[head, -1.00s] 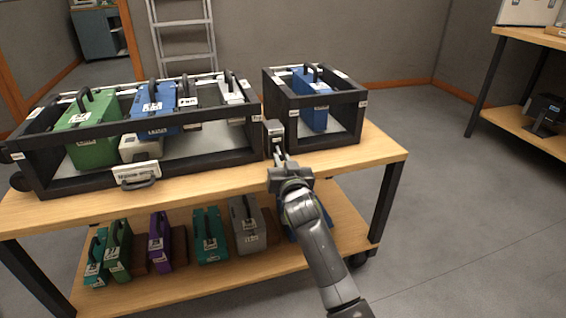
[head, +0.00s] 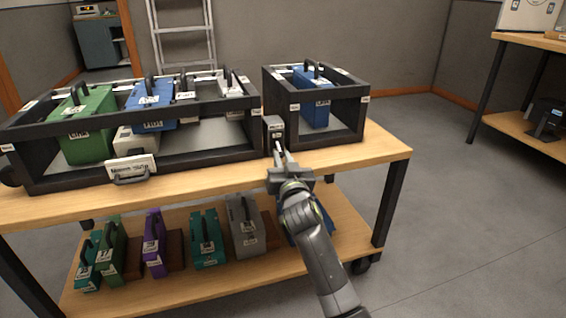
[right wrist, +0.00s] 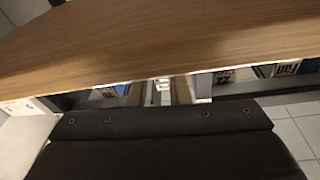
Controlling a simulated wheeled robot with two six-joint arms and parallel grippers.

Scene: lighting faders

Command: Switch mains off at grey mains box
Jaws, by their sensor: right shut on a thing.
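The grey mains box (head: 273,124) is a small grey block near the front of the cart's top, in the gap between the two black racks. My right gripper (head: 280,149) reaches up to its near face. The fingers are close together, shut on a small part at the box's front, most likely its switch lever. The fingertips hide that part, so I cannot tell the switch's position. In the right wrist view a small pale piece (right wrist: 162,84) shows between the fingers, but it is dim and hard to make out. My left gripper is not in view.
The left black rack (head: 215,149) holds a green case (head: 85,120), a blue case and smaller units. The right rack (head: 345,141) holds a blue case (head: 313,97). Several coloured cases stand on the cart's lower shelf (head: 185,284). Floor is open to the right.

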